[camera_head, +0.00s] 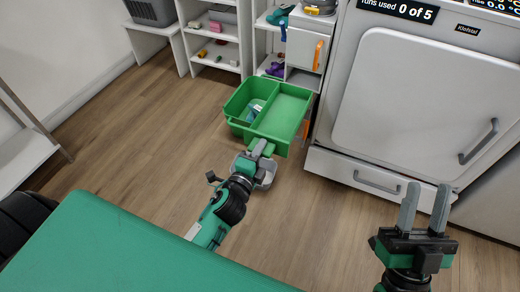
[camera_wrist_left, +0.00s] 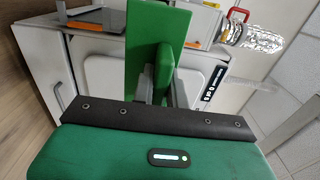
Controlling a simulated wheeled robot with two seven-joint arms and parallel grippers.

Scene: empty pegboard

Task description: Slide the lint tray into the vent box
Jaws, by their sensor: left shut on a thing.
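A green open tray (camera_head: 281,112), which I take to be the lint tray, is divided into two compartments. The left one holds a pale bluish item (camera_head: 254,109); the right one looks empty. My left gripper (camera_head: 262,148) is shut on the tray's green front handle. In the left wrist view the handle (camera_wrist_left: 164,72) sits between the grey fingers, with a flat green face of the tray (camera_wrist_left: 146,35) beyond. I cannot tell whether the tray touches the floor. I cannot identify the vent box with certainty. My right gripper (camera_head: 425,211) is open and empty, fingers up.
A white dryer (camera_head: 425,95) stands at the right, with a lower drawer (camera_head: 352,174). White shelves (camera_head: 215,45) and a small cabinet with an orange handle (camera_head: 317,55) stand behind the tray. Wooden floor is clear leftward.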

